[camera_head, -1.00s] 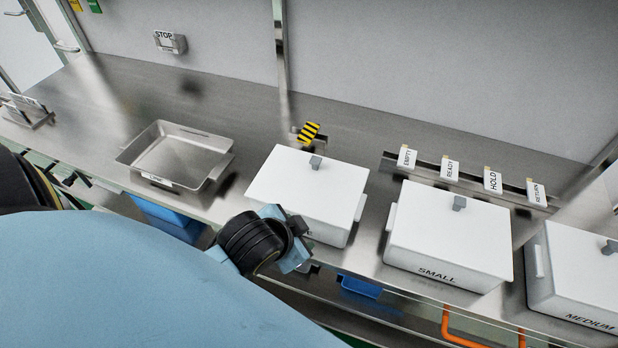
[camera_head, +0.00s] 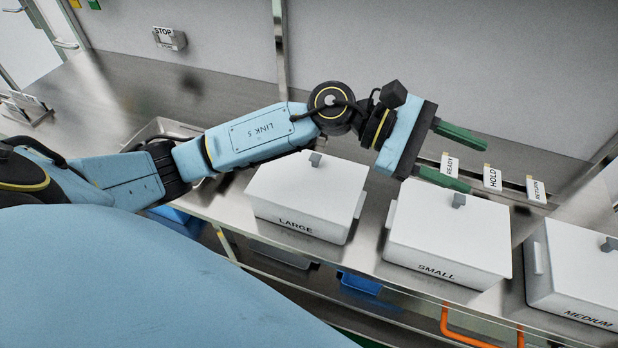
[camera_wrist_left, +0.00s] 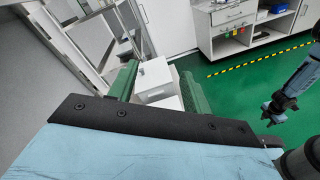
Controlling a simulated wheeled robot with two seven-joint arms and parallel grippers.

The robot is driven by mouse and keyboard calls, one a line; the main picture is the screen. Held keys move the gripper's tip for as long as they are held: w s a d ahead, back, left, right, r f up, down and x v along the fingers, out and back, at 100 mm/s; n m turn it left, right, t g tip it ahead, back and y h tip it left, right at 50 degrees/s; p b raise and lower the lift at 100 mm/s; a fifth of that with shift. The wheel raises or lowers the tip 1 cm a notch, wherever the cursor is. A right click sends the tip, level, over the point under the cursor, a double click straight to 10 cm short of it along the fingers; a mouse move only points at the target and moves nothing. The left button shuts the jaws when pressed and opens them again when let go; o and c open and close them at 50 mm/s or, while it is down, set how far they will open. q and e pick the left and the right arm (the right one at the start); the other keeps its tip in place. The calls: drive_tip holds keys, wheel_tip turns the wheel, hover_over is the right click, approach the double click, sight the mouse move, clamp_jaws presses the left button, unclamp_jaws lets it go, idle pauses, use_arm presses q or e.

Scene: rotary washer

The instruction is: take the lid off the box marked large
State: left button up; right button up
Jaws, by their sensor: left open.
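The white box marked LARGE (camera_head: 296,227) stands on the steel counter in the head view. Its flat white lid (camera_head: 295,192) is on it, with a small grey knob (camera_head: 315,159) on top. My left gripper (camera_head: 478,167) is open, its green fingers apart, pointing right. It is up and to the right of the LARGE box, apart from its knob. In the left wrist view, a white box (camera_wrist_left: 154,77) shows between the open fingers; its label is not readable. A blue arm with a small dark end shows at the right edge there; its jaws are unclear.
White lidded boxes marked SMALL (camera_head: 436,271) and MEDIUM (camera_head: 590,321) stand to the right. Upright tags such as HOLD (camera_head: 492,179) stand behind them. My left arm covers most of a steel tray (camera_head: 160,130).

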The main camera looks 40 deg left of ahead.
use_arm(q)
drive_tip(key=w+a+f+m+g+y, duration=0.2)
drive_tip(key=a+f+m+y, duration=0.4)
drive_tip(key=m+y, duration=0.4)
drive_tip(key=y, duration=0.7)
hover_over(315, 158)
drive_tip(key=f+p, duration=0.1)
drive_tip(key=f, duration=0.6)
drive_tip(key=shift+a+f, duration=0.15)
drive_tip(key=shift+a, duration=0.05)
drive_tip(key=shift+m, duration=0.3)
drive_tip(key=shift+d+f+p, duration=0.15)
drive_tip(key=shift+f+p, duration=0.95)
drive_tip(key=shift+f, duration=1.95)
drive_tip(key=shift+c, duration=0.3)
clamp_jaws()
